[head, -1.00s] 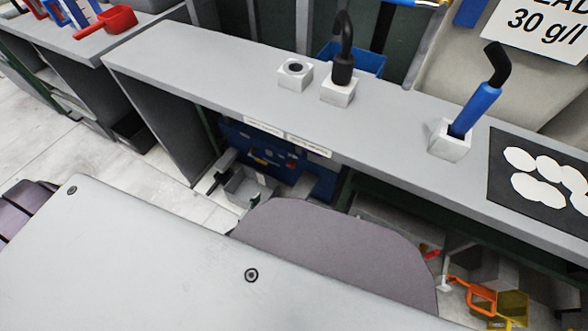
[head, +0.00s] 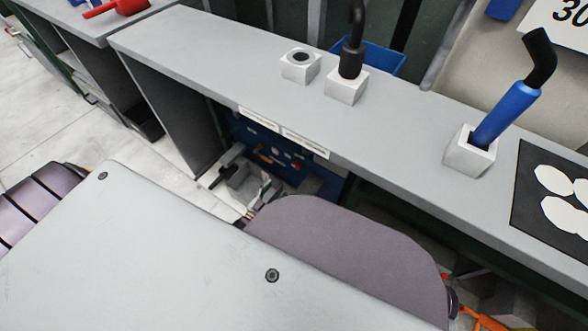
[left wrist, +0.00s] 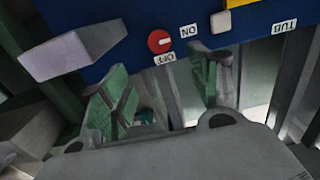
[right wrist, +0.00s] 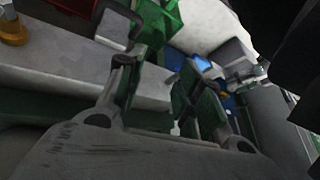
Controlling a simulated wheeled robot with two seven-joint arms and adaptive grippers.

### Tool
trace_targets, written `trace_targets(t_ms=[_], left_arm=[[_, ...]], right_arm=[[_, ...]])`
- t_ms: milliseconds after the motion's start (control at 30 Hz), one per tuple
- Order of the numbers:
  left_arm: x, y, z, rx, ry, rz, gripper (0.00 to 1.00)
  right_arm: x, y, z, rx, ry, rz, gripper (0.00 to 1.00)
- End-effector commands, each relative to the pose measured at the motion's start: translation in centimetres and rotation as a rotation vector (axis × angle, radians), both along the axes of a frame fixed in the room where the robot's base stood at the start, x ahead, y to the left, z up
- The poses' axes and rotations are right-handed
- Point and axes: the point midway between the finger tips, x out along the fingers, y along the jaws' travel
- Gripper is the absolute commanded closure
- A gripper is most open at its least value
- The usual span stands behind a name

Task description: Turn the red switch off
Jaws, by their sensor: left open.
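The red switch (left wrist: 159,41) is a round red knob with a white mark on a blue panel (left wrist: 110,20). The mark points toward the ON label (left wrist: 190,30); the OFF label (left wrist: 165,58) is just below the knob. My left gripper (left wrist: 165,82) is open with green-padded fingers, below the switch in the left wrist view and apart from it. In the head view my left gripper (head: 262,192) shows small and partly hidden in front of the blue panel (head: 300,172) under the counter. My right gripper (right wrist: 165,62) is open and apparently empty, away from the panel.
The grey counter (head: 215,60) overhangs the panel. On it stand white blocks (head: 301,66), one with a blue-handled tool (head: 506,113). A grey block (left wrist: 75,50) juts out left of the switch. A TUB label (left wrist: 284,27) is at right.

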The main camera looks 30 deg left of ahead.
Motion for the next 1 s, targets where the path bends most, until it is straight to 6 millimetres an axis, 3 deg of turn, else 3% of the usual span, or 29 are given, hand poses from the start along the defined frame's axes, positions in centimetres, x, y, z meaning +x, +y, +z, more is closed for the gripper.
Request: trace_targets(t_ms=[367, 1000], left_arm=[[2.3, -0.3, -0.1, 0.000, -0.001, 0.000, 0.39], [10.1, -1.4, -0.1, 0.000, -0.001, 0.001, 0.39]], right_arm=[[0.1, 0.2, -1.4, 0.017, -0.014, -0.008, 0.65], [0.2, 1.0, -5.8, 0.086, -0.080, -0.043, 0.65]])
